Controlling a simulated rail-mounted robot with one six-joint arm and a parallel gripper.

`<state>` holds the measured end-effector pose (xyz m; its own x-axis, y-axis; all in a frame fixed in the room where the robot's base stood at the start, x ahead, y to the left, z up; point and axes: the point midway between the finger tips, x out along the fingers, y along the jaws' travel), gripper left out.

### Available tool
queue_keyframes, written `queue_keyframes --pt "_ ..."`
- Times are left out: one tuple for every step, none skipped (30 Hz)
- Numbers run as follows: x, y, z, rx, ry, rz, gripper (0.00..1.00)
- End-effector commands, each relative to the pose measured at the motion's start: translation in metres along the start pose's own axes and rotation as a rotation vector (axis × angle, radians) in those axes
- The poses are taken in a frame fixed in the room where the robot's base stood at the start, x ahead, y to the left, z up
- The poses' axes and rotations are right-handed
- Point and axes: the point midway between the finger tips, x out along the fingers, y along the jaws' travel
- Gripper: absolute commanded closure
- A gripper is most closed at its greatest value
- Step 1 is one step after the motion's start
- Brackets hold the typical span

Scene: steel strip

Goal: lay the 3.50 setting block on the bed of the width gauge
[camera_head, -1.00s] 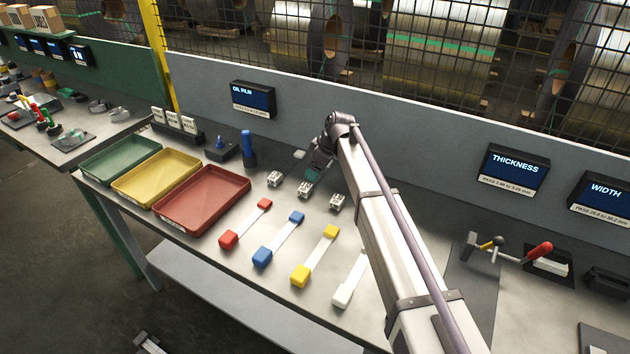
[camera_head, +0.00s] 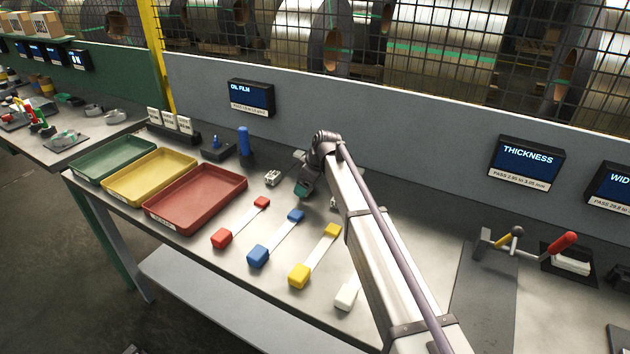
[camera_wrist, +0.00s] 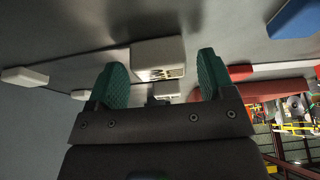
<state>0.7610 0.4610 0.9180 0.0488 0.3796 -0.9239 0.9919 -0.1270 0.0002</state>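Small pale setting blocks stand in a row on the bench; their numbers are too small to read. One block (camera_head: 272,178) stands left of my gripper (camera_head: 304,187), and another shows partly behind my arm (camera_head: 333,202). In the wrist view a white block (camera_wrist: 158,56) with a marked face lies between the teal fingertips of my gripper (camera_wrist: 163,68). The fingers are apart, with gaps on both sides of it. A second block (camera_wrist: 168,91) shows beyond it. The WIDTH display (camera_head: 612,186) is at the right edge; I cannot make out the width gauge's bed.
Red (camera_head: 196,198), yellow (camera_head: 150,176) and green (camera_head: 112,158) trays stand at left. Several colour-ended strips, including a blue one (camera_head: 258,256), lie in front of the blocks. A red-handled device (camera_head: 520,245) stands at right below the THICKNESS display (camera_head: 526,163). A blue cylinder (camera_head: 244,142) stands behind the blocks.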

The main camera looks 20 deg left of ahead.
Motion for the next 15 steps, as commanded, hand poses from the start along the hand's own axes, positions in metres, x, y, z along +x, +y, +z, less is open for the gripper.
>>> queue_keyframes --pt "-0.0001 0.0000 0.0001 0.000 0.000 0.000 0.29" --pt "-0.0001 0.0001 0.0001 0.000 0.000 0.000 0.32" --pt "-0.0001 0.0001 0.0001 0.000 0.000 0.000 0.36" --pt "-0.0001 0.0001 0.0001 0.000 0.000 0.000 0.39" --pt "-0.0001 0.0001 0.0002 0.000 0.000 0.000 0.42" --pt "-0.0001 0.0001 0.0002 0.000 0.000 0.000 0.46" --pt "-0.0001 0.0001 0.0002 0.000 0.000 0.000 0.49" --pt "-0.0001 0.0001 0.0002 0.000 0.000 0.000 0.52" --pt "-0.0001 0.0001 0.0002 0.000 0.000 0.000 0.55" --pt "0.0000 0.0001 0.0002 0.000 0.000 0.000 0.58" --pt "0.0000 0.0001 0.0002 0.000 0.000 0.000 0.61" --pt "0.0000 0.0001 0.0002 0.000 0.000 0.000 0.65" --pt "0.0000 0.0001 0.0002 0.000 0.000 0.000 0.68" --pt "0.0000 0.0001 0.0002 0.000 0.000 0.000 0.71" --pt "-0.0001 0.0001 0.0002 0.000 0.000 0.000 0.73"
